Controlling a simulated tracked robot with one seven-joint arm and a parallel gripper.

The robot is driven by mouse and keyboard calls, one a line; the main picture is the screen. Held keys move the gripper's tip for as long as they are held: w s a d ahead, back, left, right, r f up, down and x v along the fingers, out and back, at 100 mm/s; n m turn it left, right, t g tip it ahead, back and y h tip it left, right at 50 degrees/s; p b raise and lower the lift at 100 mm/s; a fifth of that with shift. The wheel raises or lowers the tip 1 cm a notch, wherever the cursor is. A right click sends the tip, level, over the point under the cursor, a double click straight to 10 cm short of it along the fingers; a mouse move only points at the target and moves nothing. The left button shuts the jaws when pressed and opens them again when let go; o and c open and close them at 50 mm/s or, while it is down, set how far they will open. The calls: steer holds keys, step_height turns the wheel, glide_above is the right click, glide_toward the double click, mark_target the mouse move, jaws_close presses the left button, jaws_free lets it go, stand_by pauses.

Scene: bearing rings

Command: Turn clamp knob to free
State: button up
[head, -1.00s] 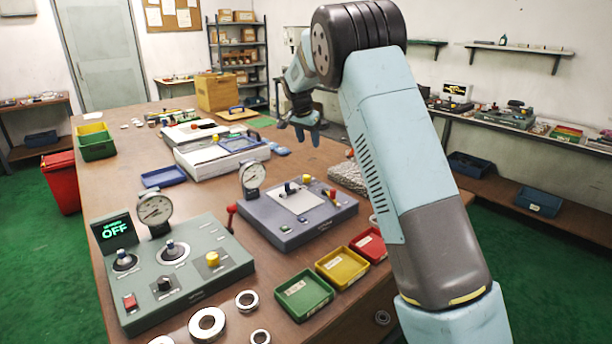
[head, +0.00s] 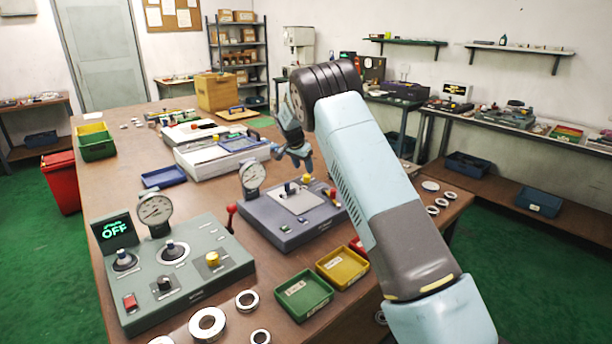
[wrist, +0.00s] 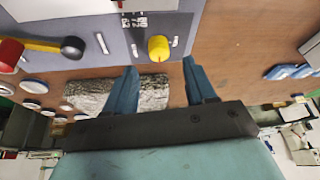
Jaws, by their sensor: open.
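The blue-grey fixture (head: 285,238) stands mid-table with a dial gauge (head: 252,175) at its back left. A yellow knob (head: 307,179) sits near its back edge; it looks like the clamp knob, though its label is too small to read. In the wrist view the yellow knob (wrist: 158,48) lies between white marks, beside a small dark label (wrist: 135,21). My gripper (head: 295,158) is open and empty above the back of the fixture. In the wrist view my gripper (wrist: 158,72) has its fingers apart, with the knob just beyond the gap between them.
A red-ended yellow lever (wrist: 40,45) with a black ball lies left of the knob in the wrist view. A speckled block (wrist: 140,93) lies below the fingers. The green console (head: 190,280) reads OFF. Green (head: 303,311) and yellow (head: 342,282) trays stand in front.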

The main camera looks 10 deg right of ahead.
mark_target(306, 176)
steer(key=shift+x, duration=2.6)
jaws_close()
